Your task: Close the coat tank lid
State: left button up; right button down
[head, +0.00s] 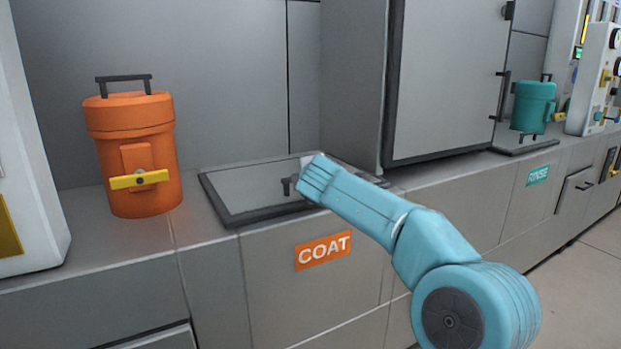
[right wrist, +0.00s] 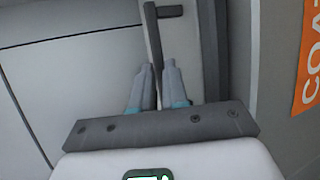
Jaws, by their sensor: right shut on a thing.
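The coat tank lid (head: 250,190) is a grey plate with a dark rim, set in the counter top above the orange COAT label (head: 323,250). It looks flat; my right arm covers its right part, so I cannot tell whether it is fully seated. My right gripper (head: 300,182) is at the dark lid handle (head: 286,187). In the right wrist view, the fingers of my right gripper (right wrist: 154,88) are shut around the handle bar (right wrist: 154,45). My left gripper is not in view.
An orange canister (head: 138,160) with a yellow handle stands on the counter left of the lid. A tall grey cabinet door (head: 450,80) rises behind to the right. A teal canister (head: 533,105) stands farther right above the RINSE label (head: 538,175).

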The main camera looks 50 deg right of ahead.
jog(key=shift+f+g, duration=0.3)
jog(key=shift+f, duration=0.65)
jog(key=c, duration=1.2)
grip_release()
jog(key=shift+w+d+f, duration=0.1)
jog(key=shift+d, duration=0.05)
jog(key=shift+o, duration=0.2)
jog(key=shift+d+f, duration=0.1)
jog(key=shift+s+a+r, duration=0.2)
jog(key=shift+a, duration=0.2)
jog(key=p+v, duration=0.1)
jog(key=v, duration=1.4)
jog(key=shift+s+r+p, duration=0.35)
jog(key=shift+r, duration=0.1)
